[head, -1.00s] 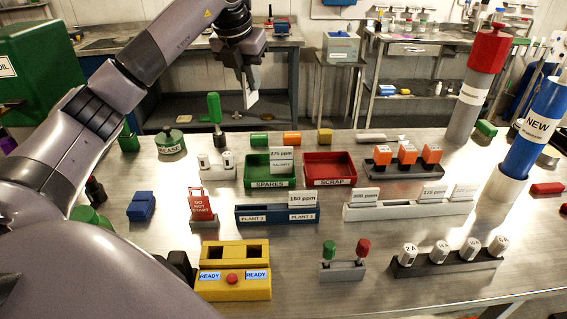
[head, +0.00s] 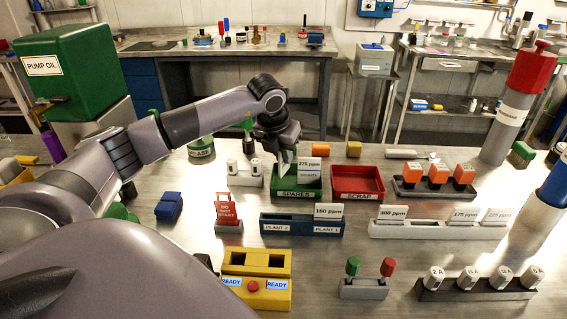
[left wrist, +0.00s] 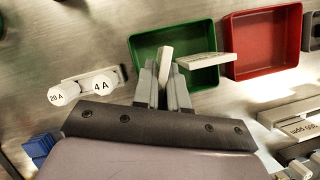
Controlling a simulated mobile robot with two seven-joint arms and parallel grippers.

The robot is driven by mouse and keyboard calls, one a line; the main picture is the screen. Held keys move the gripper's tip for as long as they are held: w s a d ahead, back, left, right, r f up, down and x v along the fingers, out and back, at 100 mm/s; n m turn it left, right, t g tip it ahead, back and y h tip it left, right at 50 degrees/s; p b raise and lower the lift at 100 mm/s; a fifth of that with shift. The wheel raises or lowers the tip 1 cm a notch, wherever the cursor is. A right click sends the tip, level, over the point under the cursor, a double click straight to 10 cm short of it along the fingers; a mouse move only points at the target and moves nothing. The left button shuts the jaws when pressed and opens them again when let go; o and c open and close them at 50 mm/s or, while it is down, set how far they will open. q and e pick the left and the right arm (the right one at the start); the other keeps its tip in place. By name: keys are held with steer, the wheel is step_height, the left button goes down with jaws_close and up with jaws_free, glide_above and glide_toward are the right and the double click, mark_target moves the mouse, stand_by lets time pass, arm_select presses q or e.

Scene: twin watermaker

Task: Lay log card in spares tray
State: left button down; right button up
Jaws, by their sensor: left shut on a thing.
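The green spares tray (head: 314,194) stands mid-table, left of the red scrap tray (head: 358,183). A card marked 275 ppm (head: 309,164) stands at the spares tray's right part. My left gripper (head: 281,152) is shut on a white card (head: 286,163), the log card by its look, pointing down over the left part of the spares tray. In the left wrist view the fingers (left wrist: 164,82) pinch the card (left wrist: 166,56) in front of the green tray (left wrist: 143,48). I cannot tell whether the card touches the tray floor. My right gripper is out of view.
A yellow READY box (head: 256,280) is nearer. Bare metal lies between them.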

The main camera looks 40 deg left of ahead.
mark_target(286, 171)
arm_select(q)
steer(key=shift+f, duration=1.6)
steer(key=shift+f, duration=0.2)
steer(key=c, duration=1.4)
jaws_free()
steer(key=shift+r, duration=0.1)
steer(key=shift+c, duration=0.2)
steer(key=v, duration=1.2)
steer(key=shift+b, duration=0.3)
steer(key=shift+r, duration=0.1)
